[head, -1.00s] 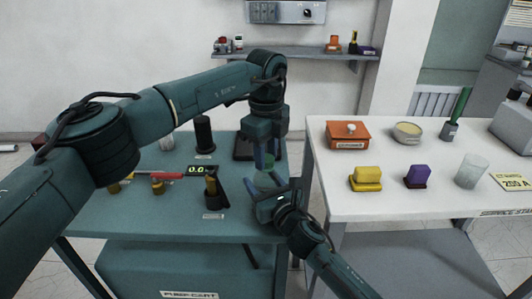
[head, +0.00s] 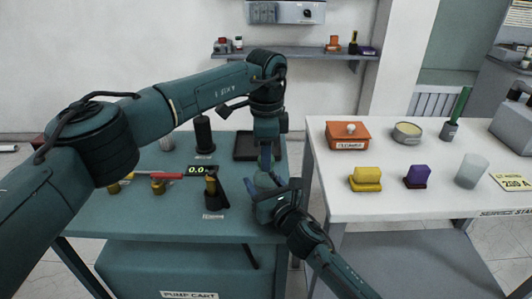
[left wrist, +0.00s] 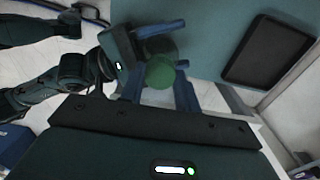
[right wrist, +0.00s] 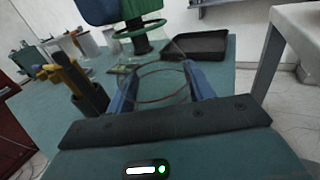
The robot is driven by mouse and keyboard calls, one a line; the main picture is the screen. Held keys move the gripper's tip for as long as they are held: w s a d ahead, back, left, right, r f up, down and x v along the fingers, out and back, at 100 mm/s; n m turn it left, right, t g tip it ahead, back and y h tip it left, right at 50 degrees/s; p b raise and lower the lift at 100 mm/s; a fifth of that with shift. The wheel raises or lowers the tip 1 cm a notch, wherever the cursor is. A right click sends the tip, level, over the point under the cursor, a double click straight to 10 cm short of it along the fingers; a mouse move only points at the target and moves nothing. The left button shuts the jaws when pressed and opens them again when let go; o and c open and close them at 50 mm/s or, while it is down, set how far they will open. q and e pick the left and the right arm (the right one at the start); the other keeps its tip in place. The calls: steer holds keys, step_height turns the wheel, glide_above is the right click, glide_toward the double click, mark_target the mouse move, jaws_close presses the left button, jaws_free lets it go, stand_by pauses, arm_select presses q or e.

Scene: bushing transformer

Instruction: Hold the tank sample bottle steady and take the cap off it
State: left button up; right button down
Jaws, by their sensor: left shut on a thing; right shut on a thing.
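The tank sample bottle (head: 262,181) stands at the right side of the pump cart, partly hidden by both grippers. In the right wrist view its clear body (right wrist: 160,88) is between the blue fingers of my right gripper (right wrist: 161,82), which is shut on it from the side. My left gripper (head: 266,160) points down from above and is shut on the green cap (left wrist: 160,72). The cap lies between its fingertips in the left wrist view.
A black tray (head: 245,146) lies just behind the bottle. A dark holder with a brass-topped tool (head: 213,190), a 0.0 display (head: 197,170) and a black cylinder (head: 203,134) stand to the left. The white service table (head: 450,200) is to the right, across a gap.

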arm_select(q)
steer(key=shift+r, duration=0.2)
steer(key=shift+r, duration=0.95)
steer(key=shift+r, duration=0.1)
steer(key=shift+r, duration=1.9)
arm_select(e)
steer(key=shift+c, duration=2.4)
jaws_free()
steer(key=shift+s, duration=0.1)
steer(key=v, duration=1.2)
